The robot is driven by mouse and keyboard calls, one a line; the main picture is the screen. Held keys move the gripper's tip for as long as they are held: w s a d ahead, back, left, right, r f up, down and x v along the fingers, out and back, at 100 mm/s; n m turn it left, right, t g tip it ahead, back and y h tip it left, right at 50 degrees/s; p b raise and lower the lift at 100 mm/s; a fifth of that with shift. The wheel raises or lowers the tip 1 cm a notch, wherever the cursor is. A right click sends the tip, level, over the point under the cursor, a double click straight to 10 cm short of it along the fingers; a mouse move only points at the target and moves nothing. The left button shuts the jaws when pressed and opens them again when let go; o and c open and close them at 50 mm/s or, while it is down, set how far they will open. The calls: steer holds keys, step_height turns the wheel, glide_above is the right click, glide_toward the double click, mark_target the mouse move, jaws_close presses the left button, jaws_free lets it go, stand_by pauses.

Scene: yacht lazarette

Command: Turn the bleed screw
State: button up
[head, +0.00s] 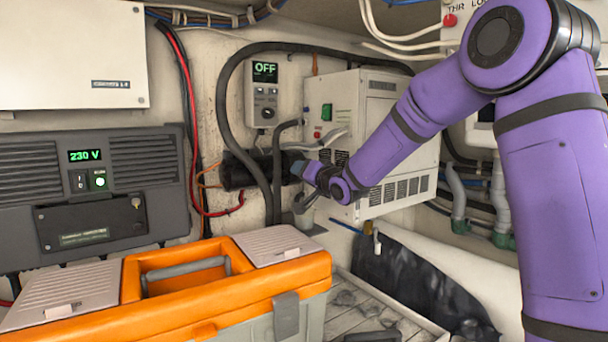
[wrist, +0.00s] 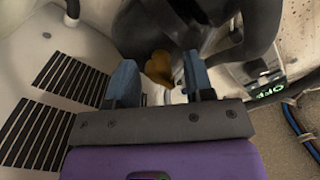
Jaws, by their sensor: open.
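A small brass-coloured knob (wrist: 159,68), which looks like the bleed screw, shows in the wrist view against a dark rounded body. My gripper (wrist: 160,80) is open, with one blue finger on each side of the knob in the picture. I cannot tell whether either finger touches it, and a gap shows on the left. In the head view my gripper (head: 297,168) is at the right end of a black cylinder (head: 240,170), beside a white cabinet. The knob cannot be made out there.
The white vented cabinet (head: 345,120) stands close to my gripper. Dark hoses (head: 222,100) loop around the cylinder. A controller reading OFF (head: 265,90) hangs above. An orange toolbox (head: 200,290) stands in front, and a grey 230 V unit (head: 95,195) is at left.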

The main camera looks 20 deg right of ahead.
steer(key=v, duration=1)
steer(key=shift+s, duration=0.3)
steer(key=shift+d, duration=0.1)
steer(key=s+f+n+g+h, duration=0.1)
steer(key=s+g, duration=0.3)
steer(key=s, duration=0.8)
steer(key=s+d+f+n+g+h, duration=0.1)
steer(key=s+g, duration=0.3)
steer(key=s, duration=0.9)
steer(key=s+f+n+g+h, duration=0.1)
steer(key=s+g+h, duration=0.2)
steer(key=s, duration=1)
steer(key=shift+s+d+f+n+g+h, duration=0.3)
steer(key=shift+n+g, duration=0.1)
steer(key=shift+g, duration=0.1)
steer(key=shift+w, duration=0.1)
